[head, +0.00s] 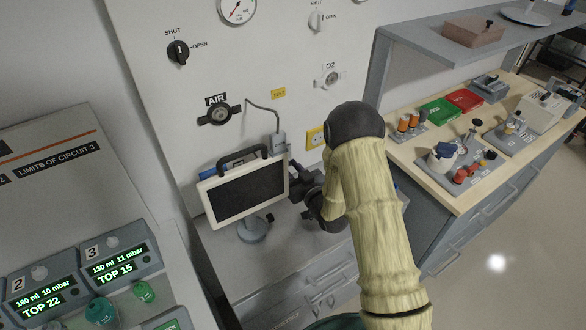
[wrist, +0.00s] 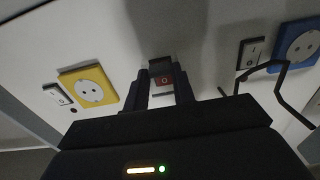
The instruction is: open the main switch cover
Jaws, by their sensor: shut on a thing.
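How far the cover is lifted is hard to tell in the shade. In the head view my arm reaches to the wall behind the screen's right edge, and the fingertips and switch are hidden there.
A white-framed screen (head: 245,190) with a handle stands close left of my gripper. A yellow socket (wrist: 89,86) and a blue socket (wrist: 298,44), each with a rocker beside it, flank the switch. A thin dark loop (wrist: 262,68) is near the blue socket. A side bench (head: 455,205) is at right.

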